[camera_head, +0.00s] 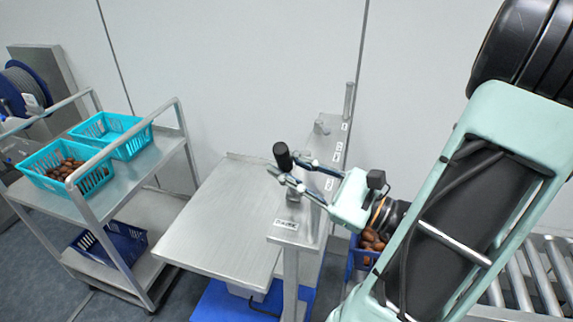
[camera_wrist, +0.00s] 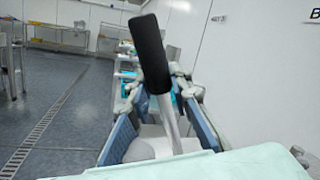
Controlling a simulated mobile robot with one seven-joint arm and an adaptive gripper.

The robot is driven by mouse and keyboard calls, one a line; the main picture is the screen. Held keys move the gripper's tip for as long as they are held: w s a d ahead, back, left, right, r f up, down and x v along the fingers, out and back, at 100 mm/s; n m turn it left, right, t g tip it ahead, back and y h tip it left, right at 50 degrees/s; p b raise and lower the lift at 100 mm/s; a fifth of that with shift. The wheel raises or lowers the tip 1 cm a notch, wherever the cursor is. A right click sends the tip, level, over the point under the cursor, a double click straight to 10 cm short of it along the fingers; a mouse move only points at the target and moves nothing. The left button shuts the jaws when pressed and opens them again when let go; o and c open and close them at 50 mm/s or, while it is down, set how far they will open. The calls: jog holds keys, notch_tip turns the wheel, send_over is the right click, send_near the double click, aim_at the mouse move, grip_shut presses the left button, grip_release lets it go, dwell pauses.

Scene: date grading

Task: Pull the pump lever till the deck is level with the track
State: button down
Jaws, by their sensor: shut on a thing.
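The pump lever (camera_head: 283,157) has a black cylindrical grip and rises above a grey metal post with a small label. In the wrist view its black grip (camera_wrist: 150,52) stands tilted, and its pale shaft runs down between my fingers. My gripper (camera_head: 289,167) is shut on the lever, below the black grip. The deck (camera_head: 222,218) is a bare grey metal plate left of the post. A roller track (camera_head: 520,295) shows at the lower right, partly hidden by my arm. I cannot tell the deck's height against it.
A metal trolley (camera_head: 124,189) at the left carries turquoise baskets, one with dates (camera_head: 66,169); a dark blue basket (camera_head: 110,246) sits below. A labelled metal upright stands behind the lever. A blue crate of dates (camera_head: 372,240) is beside my gripper. The deck top is clear.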

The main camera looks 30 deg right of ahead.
jog(key=shift+s+a+f, duration=0.1)
jog(key=shift+a+f, duration=0.05)
jog(key=shift+a, duration=0.05)
jog(key=shift+w+d+r+m+p, duration=0.2)
jog(key=shift+r+p, duration=0.1)
jog(key=shift+p, duration=0.3)
jog(key=shift+w+d+r+m+p, duration=0.1)
jog(key=shift+r+m+p, duration=0.15)
jog(key=shift+p, duration=0.3)
jog(key=shift+w+d+r+m+p, duration=0.25)
jog(key=shift+w+d+m+p, duration=0.25)
jog(key=shift+p, duration=0.6)
jog(key=shift+w+d+f+m+h, duration=0.15)
jog(key=shift+d+m+h, duration=0.15)
jog(key=shift+d+m, duration=0.05)
